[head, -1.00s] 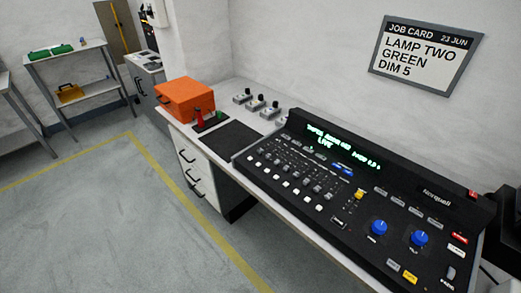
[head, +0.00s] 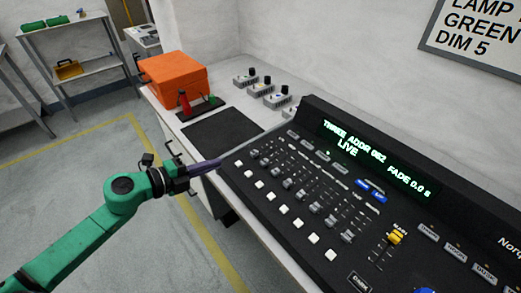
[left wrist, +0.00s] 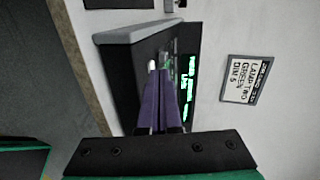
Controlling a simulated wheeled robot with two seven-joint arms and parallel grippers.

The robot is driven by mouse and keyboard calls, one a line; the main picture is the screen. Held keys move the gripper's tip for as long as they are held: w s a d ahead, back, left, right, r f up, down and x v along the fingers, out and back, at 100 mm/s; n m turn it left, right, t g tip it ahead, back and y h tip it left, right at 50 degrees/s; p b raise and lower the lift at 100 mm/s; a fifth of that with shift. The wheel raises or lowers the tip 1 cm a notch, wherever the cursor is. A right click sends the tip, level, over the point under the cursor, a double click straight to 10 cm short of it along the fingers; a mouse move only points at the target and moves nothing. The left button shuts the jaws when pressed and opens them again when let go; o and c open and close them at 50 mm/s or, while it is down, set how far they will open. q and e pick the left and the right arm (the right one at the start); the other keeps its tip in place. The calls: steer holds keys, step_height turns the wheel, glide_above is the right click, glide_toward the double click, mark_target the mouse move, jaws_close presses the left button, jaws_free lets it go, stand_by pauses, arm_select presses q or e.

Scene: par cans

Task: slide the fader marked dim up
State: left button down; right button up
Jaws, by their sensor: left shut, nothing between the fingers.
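The black lighting console (head: 300,180) stands on the bench, with a row of grey-capped faders (head: 301,195) sloping down to the right and white buttons in front of them. The small fader labels are too blurred to read, so I cannot tell which is marked dim. A yellow-capped fader (head: 395,237) sits apart at the right. My left gripper (head: 217,163) is shut and empty, its purple fingers at the console's left end, near the first faders. In the left wrist view the fingers (left wrist: 162,100) point along the console and hide much of its panel. My right gripper is not in view.
The console display (head: 365,155) reads THREE, LIVE and a FADE value. A job card (head: 480,35) on the wall shows GREEN, DIM 5. A dark mat (head: 222,134), an orange case (head: 174,80) and small grey boxes (head: 277,98) lie left of and behind the console.

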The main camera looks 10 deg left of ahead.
mark_target(251, 154)
arm_select(q)
steer(key=shift+m, duration=0.3)
steer(key=x, duration=0.2)
steer(key=p+x, duration=0.1)
steer(key=x, duration=0.2)
steer(key=d+x, duration=0.1)
steer(key=x, duration=0.2)
steer(key=shift+s+d+r, duration=0.1)
steer(key=shift+d+r, duration=0.05)
steer(key=shift+r, duration=0.2)
steer(key=shift+d+f, duration=0.2)
steer(key=shift+d, duration=0.05)
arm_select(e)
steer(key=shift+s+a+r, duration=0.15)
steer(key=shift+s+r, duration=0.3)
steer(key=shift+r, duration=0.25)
arm_select(q)
steer(key=shift+w+p, duration=0.25)
steer(key=shift+p, duration=0.05)
